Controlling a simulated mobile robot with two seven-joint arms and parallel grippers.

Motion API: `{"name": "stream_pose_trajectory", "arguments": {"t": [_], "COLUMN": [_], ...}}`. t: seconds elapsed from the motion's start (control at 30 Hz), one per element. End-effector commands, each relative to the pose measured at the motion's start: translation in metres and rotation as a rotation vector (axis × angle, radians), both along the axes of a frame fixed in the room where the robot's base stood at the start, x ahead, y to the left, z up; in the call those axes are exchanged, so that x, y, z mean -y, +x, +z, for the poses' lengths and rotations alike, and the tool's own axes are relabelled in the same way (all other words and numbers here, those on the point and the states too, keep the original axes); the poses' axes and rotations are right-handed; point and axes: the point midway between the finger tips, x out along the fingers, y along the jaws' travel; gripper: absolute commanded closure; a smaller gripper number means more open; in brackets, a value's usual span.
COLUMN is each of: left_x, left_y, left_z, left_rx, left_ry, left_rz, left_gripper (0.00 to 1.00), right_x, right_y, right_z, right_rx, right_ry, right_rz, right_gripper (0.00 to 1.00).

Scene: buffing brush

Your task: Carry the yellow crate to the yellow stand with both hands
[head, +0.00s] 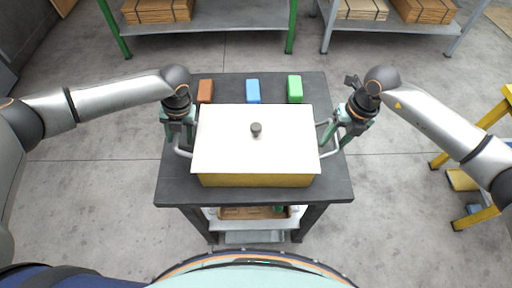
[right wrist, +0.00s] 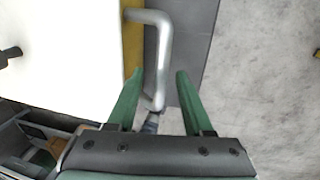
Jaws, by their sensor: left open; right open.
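The yellow crate (head: 256,180) sits on a dark table, covered by a white lid with a dark knob. A grey bar handle sticks out on each side. My left gripper (head: 180,146) is at the crate's left handle (head: 183,153); I cannot tell whether its fingers are around the bar. My right gripper (head: 332,136) is at the right handle (head: 341,147). In the right wrist view the open green fingers (right wrist: 155,85) lie on either side of the handle (right wrist: 164,55). The yellow stand (head: 490,125) is at the right edge, partly cut off.
Brown, blue (head: 253,91) and green blocks lie along the back of the table (head: 335,188). Two grey shelves (head: 215,43) with wooden stacks stand behind. Bare floor (head: 410,160) lies between the table and the stand.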

Motion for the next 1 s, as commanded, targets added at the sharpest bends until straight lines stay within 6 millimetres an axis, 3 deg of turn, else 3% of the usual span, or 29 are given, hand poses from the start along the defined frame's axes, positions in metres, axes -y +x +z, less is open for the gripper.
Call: {"name": "stream_pose_trajectory", "arguments": {"t": [0.07, 0.53, 1.0], "left_x": [0.0002, 0.0003, -0.0001], "left_y": [-0.0001, 0.0, 0.0002], "left_z": [0.0001, 0.0004, 0.0006], "left_rx": [0.0, 0.0, 0.0], "left_ry": [0.0, 0.0, 0.0], "left_rz": [0.0, 0.0, 0.001], "left_gripper": [0.48, 1.0, 1.0], "right_x": [-0.0001, 0.0001, 0.0004], "right_y": [-0.0001, 0.0, 0.0002], "right_z": [0.0001, 0.0005, 0.0007], "right_rx": [0.0, 0.0, 0.0], "right_ry": [0.0, 0.0, -0.001], "right_rz": [0.0, 0.0, 0.0], "right_gripper": [0.49, 1.0, 1.0]}}
